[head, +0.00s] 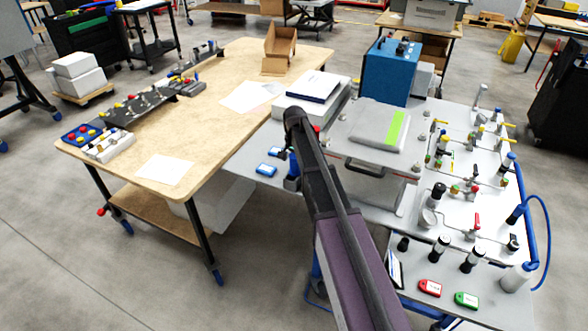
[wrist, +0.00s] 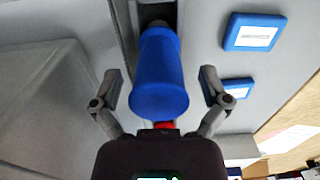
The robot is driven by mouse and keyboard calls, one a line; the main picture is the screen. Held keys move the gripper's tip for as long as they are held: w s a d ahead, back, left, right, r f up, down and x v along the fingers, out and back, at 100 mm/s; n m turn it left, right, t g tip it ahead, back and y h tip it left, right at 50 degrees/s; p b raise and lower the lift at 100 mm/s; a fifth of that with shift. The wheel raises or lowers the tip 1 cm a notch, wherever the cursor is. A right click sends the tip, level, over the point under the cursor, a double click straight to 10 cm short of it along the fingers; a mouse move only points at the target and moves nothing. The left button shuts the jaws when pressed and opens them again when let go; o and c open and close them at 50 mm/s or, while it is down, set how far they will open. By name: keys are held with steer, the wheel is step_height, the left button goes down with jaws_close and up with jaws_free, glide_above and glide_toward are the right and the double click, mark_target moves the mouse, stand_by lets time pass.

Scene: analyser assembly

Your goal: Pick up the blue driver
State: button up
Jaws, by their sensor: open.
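The blue driver (wrist: 160,75) fills the middle of the wrist view, its wide rounded blue end toward my gripper. Its far end meets a dark slot or holder between grey surfaces. My gripper (wrist: 160,86) is open, with one finger on each side of the driver and a visible gap on both sides. In the head view, a blue upright piece that looks like the driver (head: 293,163) shows just left of my arm, at the left edge of the grey bench. My arm hides the gripper's fingers there.
Two flat blue labelled boxes (wrist: 254,32) lie right of the driver in the wrist view. A grey case (head: 372,128) and a blue box (head: 390,70) stand on the grey bench. A wooden table (head: 215,110) with papers stands to the left.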

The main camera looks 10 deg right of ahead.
steer(key=shift+c, duration=0.2)
stand_by(0.3)
jaws_close()
steer(key=shift+r, duration=0.2)
step_height(320, 180, up, 10)
steer(key=p, duration=1)
steer(key=shift+f, duration=0.2)
steer(key=shift+s, duration=0.15)
stand_by(0.8)
